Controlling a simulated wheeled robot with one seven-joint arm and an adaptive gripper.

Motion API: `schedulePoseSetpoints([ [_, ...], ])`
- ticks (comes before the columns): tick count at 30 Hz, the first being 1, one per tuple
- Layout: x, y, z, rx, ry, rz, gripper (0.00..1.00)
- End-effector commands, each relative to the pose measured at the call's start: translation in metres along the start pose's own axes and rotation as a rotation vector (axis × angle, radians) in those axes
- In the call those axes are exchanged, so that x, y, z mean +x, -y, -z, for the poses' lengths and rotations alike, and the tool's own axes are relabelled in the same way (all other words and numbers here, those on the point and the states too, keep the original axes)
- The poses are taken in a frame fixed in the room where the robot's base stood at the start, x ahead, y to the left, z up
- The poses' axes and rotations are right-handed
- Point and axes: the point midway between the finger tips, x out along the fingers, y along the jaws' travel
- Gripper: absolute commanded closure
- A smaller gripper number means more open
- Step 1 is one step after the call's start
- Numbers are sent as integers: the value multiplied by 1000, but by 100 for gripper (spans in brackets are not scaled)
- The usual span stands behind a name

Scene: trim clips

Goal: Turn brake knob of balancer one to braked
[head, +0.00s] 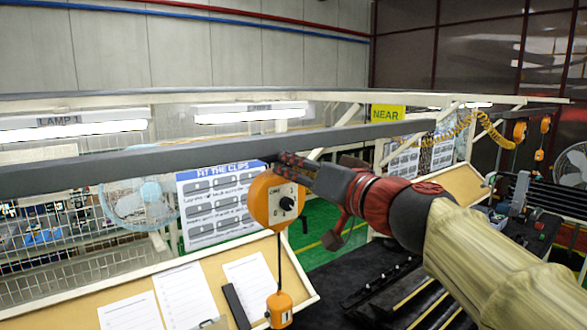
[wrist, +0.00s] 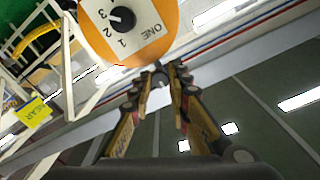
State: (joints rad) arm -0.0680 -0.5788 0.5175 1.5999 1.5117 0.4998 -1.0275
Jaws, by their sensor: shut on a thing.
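Balancer one (head: 262,212) is an orange round housing with a white dial face marked ONE, hanging under the grey rail. Its black knob (head: 287,203) sits on the face among printed numbers; the knob also shows in the wrist view (wrist: 122,18). I cannot surely read which mark it points to. My gripper (head: 286,163) is at the top of the balancer, above the knob and apart from it. In the wrist view my fingers (wrist: 166,76) close in around the small grey hanger (wrist: 158,74) at the housing's edge. The exact contact is small and partly hidden.
The grey rail (head: 200,165) runs close beside my gripper. A cord drops from the balancer to a small orange end piece (head: 279,309) above a tan sloped board (head: 185,292) with papers. A yellow NEAR sign (head: 388,113) hangs behind. Other orange balancers (head: 519,131) hang at far right.

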Motion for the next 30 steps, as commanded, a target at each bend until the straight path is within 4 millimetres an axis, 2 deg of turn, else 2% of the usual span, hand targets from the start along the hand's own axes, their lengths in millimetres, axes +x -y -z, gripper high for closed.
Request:
schedulePoseSetpoints([
  [11, 0, -1, -2, 148, 3, -2, 100],
  [30, 0, 0, -1, 739, 18, -11, 100],
])
